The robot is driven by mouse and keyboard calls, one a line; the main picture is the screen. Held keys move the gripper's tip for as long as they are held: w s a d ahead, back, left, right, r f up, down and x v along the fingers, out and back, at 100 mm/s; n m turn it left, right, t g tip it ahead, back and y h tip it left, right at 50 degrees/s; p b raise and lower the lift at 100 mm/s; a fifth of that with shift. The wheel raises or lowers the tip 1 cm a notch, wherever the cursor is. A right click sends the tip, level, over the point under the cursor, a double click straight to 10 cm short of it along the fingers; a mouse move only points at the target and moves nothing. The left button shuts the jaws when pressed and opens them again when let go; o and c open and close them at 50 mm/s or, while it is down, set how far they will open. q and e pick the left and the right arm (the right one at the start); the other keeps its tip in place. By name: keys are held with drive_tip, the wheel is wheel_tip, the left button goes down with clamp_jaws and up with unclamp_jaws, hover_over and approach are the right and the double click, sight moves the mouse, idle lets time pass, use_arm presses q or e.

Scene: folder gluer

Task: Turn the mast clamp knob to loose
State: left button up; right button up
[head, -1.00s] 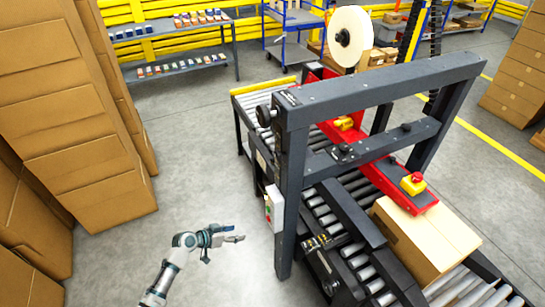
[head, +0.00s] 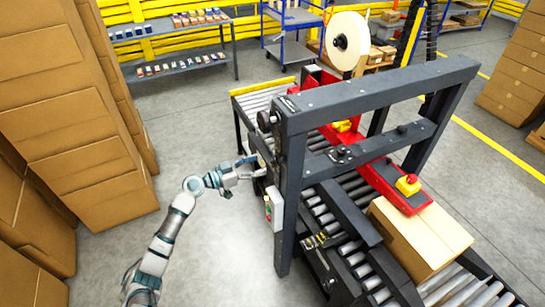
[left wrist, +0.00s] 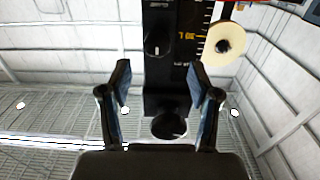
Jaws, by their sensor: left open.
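The machine's near left mast (head: 290,190) is a dark upright post. A dark round knob (head: 265,119) sits on its left side near the top. In the left wrist view a black knob with a white line (left wrist: 157,45) is on a dark face, beyond and between the fingertips. A second round black part (left wrist: 169,126) shows lower, between the fingers; I cannot tell which is the mast clamp knob. My left gripper (head: 254,167) is open and empty, left of the mast and below the knob in the head view. It also shows in the left wrist view (left wrist: 158,70).
A grey control box (head: 274,208) with coloured buttons is on the mast just below my gripper. A carton (head: 420,240) lies on the rollers under the red head (head: 395,185). A tape roll (head: 347,38) stands above. Stacked cartons (head: 70,120) are left; the floor between is clear.

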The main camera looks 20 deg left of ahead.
sight(280, 158)
use_arm(q)
drive_tip(key=p+x, duration=0.1)
drive_tip(key=x, duration=0.5)
drive_tip(key=shift+w+d, duration=0.2)
drive_tip(key=shift+d, duration=0.15)
drive_tip(key=shift+a, duration=0.1)
drive_tip(key=c, duration=1.1)
